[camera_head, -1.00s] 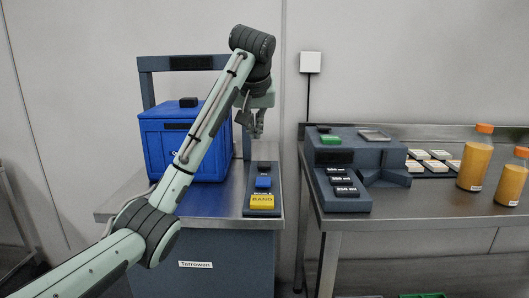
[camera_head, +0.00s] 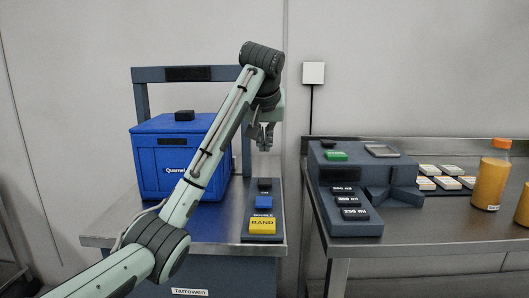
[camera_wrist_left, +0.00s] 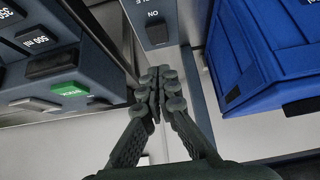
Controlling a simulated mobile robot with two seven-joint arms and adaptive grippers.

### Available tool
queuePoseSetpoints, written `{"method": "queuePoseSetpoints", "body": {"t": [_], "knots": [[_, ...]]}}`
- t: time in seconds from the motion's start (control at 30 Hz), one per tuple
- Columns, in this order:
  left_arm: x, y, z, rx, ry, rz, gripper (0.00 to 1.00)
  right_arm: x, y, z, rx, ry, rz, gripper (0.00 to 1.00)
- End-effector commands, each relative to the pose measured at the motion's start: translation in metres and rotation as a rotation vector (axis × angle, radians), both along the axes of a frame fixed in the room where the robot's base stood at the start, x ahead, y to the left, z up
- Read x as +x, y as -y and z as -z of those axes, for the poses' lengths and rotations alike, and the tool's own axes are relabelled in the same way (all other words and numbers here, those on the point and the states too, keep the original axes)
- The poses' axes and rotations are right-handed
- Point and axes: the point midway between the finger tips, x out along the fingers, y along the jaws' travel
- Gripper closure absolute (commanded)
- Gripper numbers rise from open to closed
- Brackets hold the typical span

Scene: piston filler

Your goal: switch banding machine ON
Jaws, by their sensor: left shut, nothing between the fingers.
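The banding machine's narrow control panel (camera_head: 280,232) lies on the front right of its steel top. It carries a small black switch (camera_head: 265,184) at the far end, a blue button (camera_head: 264,202) labelled DOUBLE and a yellow BAND button (camera_head: 262,226). My left gripper (camera_head: 265,148) is shut and empty, above and beyond the black switch, apart from it in the head view. In the left wrist view the closed fingertips (camera_wrist_left: 155,82) point towards the panel end, where the black switch (camera_wrist_left: 156,34) shows beside an upside-down ON label. My right gripper is not in view.
A blue crate (camera_head: 150,165) with a black block on it stands under the machine's grey arch (camera_head: 139,100), left of the panel. A dark filler unit (camera_head: 350,228) with several volume buttons stands on the right table. Orange bottles (camera_head: 488,185) stand farther right.

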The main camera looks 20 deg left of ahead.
Motion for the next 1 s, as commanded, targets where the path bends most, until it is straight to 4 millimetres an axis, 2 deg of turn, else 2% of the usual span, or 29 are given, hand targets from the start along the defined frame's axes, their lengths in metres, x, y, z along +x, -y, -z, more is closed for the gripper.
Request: {"method": "queuePoseSetpoints", "body": {"t": [0.07, 0.4, 0.53, 0.7, 1.0], "knots": [[0.006, -0.002, 0.013, -0.001, -0.003, -0.001, 1.00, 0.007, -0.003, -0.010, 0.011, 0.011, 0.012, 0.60], [0.050, -0.016, 0.067, 0.001, -0.004, -0.003, 1.00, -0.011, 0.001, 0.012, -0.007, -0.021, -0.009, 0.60], [0.047, -0.015, 0.089, 0.002, -0.004, 0.000, 1.00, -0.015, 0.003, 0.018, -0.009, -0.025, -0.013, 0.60], [0.046, -0.014, 0.103, 0.000, -0.001, -0.001, 1.00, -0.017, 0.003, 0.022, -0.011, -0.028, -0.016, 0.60], [0.045, -0.014, 0.107, 0.000, 0.000, -0.001, 1.00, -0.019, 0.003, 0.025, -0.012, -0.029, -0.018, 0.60]]}}
